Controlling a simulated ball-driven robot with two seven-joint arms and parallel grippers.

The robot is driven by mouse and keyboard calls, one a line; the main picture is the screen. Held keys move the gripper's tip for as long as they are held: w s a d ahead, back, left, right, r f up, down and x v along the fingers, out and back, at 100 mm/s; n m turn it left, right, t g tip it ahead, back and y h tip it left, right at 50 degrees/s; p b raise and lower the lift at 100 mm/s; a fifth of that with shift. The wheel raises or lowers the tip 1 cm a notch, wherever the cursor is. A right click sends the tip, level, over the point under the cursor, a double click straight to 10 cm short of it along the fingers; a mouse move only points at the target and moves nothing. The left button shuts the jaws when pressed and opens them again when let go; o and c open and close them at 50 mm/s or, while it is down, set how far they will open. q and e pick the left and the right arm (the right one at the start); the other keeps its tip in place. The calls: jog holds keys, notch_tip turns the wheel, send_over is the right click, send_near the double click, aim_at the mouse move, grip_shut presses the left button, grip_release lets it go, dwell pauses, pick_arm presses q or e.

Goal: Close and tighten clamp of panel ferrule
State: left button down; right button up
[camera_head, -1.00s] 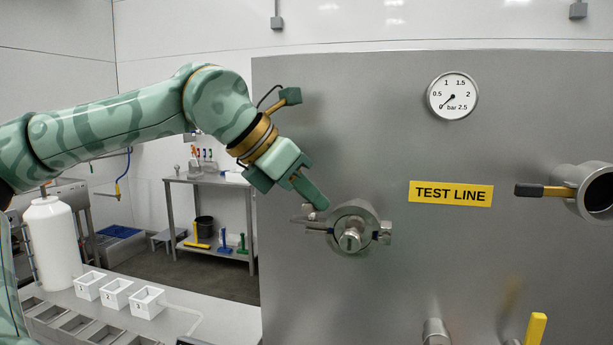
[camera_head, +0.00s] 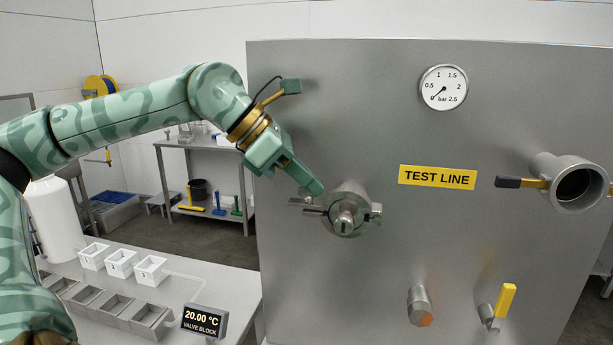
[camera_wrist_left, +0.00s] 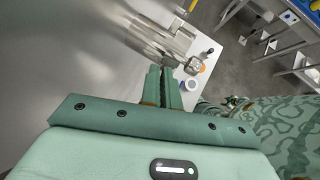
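The panel ferrule with its clamp (camera_head: 351,196) sticks out of the steel panel, left of the TEST LINE label. A round capped end (camera_head: 345,222) faces me, with metal prongs (camera_head: 306,205) on the left and a nut-like lug (camera_head: 376,213) on the right. I cannot tell whether the clamp is fully closed. My left gripper (camera_head: 318,189) is at its upper left, fingertips very close to the clamp; contact is unclear. In the left wrist view its fingers (camera_wrist_left: 162,76) lie together with only a thin gap, and metal fittings (camera_wrist_left: 165,40) show beyond them. My right gripper is not in view.
The panel (camera_head: 300,270) also carries a gauge (camera_head: 443,88), an open port with a black handle (camera_head: 575,185), a lower pipe stub (camera_head: 420,305) and a yellow-handled valve (camera_head: 505,300). A bench (camera_head: 225,275) with white boxes stands at lower left.

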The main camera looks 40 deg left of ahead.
pick_arm(q)
jog(key=c, duration=1.6)
grip_release()
jog(key=shift+c, duration=0.2)
jog(key=v, duration=1.6)
jog(key=shift+r, duration=0.1)
